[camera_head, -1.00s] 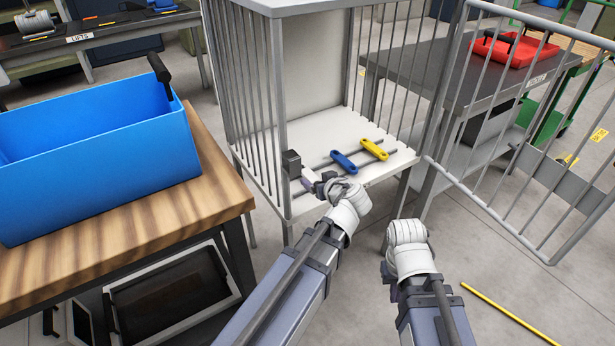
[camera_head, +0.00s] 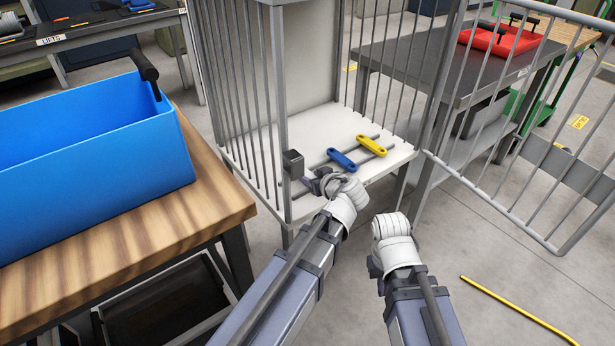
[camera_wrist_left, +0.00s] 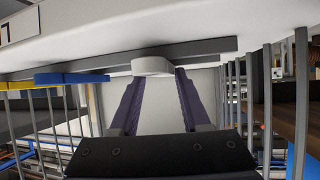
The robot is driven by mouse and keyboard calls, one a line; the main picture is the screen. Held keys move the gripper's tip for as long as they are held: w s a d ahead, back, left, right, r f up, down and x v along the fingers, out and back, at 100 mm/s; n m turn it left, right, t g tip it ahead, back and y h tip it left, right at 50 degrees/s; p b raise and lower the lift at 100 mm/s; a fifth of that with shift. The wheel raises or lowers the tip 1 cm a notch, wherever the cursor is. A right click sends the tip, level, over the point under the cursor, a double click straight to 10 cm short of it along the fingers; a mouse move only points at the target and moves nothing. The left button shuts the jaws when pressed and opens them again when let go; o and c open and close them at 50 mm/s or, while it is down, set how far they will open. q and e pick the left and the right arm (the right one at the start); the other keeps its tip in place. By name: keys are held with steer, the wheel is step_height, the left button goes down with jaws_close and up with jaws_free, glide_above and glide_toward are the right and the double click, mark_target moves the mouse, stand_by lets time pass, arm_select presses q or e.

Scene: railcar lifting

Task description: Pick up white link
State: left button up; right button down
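The white link (camera_wrist_left: 153,66) shows in the left wrist view at the tips of my left gripper (camera_wrist_left: 157,76). It lies against a grey rod there. The two purple fingers stand apart, one toward each end of the link; whether they touch it I cannot tell. In the head view my left gripper (camera_head: 312,184) is at the front left of the cage's white shelf, and it and the wrist largely hide the link. The blue link (camera_head: 342,159) and yellow link (camera_head: 371,145) lie on the rods to the right. My right arm is outside the cage; its fingers are hidden.
The barred cage has a dark block (camera_head: 293,163) on its front left post and an open barred door (camera_head: 520,130) on the right. A blue bin (camera_head: 95,150) stands on a wooden table (camera_head: 130,245) at left. A yellow rod (camera_head: 515,308) lies on the floor.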

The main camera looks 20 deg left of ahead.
arm_select(q)
jaws_close()
stand_by(0.3)
steer(key=shift+r, duration=0.1)
step_height(320, 180, up, 10)
steer(key=p, duration=1)
